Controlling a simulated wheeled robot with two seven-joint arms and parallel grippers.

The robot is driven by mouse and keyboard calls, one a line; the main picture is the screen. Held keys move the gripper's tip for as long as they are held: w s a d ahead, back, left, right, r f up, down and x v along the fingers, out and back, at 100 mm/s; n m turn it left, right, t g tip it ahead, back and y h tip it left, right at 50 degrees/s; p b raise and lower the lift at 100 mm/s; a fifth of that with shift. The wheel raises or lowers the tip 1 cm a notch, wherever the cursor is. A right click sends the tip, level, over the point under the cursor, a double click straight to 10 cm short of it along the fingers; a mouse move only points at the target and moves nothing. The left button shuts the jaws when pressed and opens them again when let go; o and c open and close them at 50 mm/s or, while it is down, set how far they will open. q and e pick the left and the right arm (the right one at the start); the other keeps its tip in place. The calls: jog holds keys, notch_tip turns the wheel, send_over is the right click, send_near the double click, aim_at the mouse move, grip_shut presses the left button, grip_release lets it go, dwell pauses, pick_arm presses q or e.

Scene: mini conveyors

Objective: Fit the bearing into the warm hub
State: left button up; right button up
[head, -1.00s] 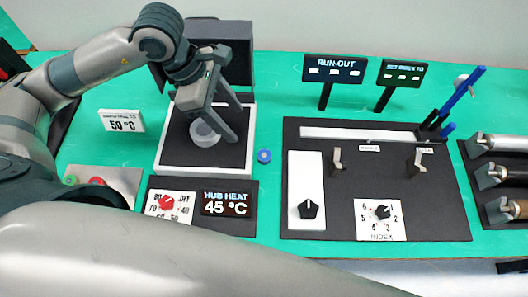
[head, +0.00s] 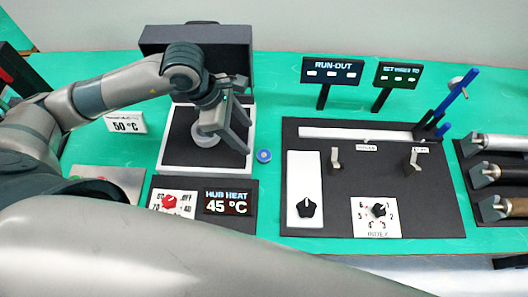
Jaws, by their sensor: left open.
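A grey round part, which looks like the hub (head: 205,139), sits on the dark plate of the white-framed heater station (head: 205,168), partly covered by my left gripper. My left gripper (head: 246,138) is open, its fingers slanting down to the right over the station's right side. Nothing shows between the fingers. A small blue round piece with a pale centre (head: 263,156) lies on the green table just right of the station; I cannot tell if it is the bearing. The hub heat display (head: 228,202) reads 45 °C. My right gripper is out of view.
The red heat knob (head: 169,201) is in front of the station. A dark panel (head: 420,200) with levers and an index dial (head: 379,210) stands right, below the run-out display (head: 332,70). Cylinders lie in holders at far right.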

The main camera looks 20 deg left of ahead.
aim_at(264, 155)
pick_arm(q)
jog(key=p+x, duration=0.1)
jog(key=x, duration=0.3)
jog(key=shift+d, duration=0.1)
jog(key=shift+p+x, duration=0.3)
jog(key=shift+x, duration=0.5)
jog(key=shift+d+f+p, duration=0.2)
jog(key=shift+f+p, duration=0.2)
jog(key=shift+p, duration=0.25)
jog(key=p+x, duration=0.1)
jog(key=x, duration=0.2)
jog(key=shift+d+p, duration=0.1)
jog(key=shift+p, duration=0.25)
jog(key=shift+w+d+f, duration=0.15)
jog(key=shift+f, duration=0.45)
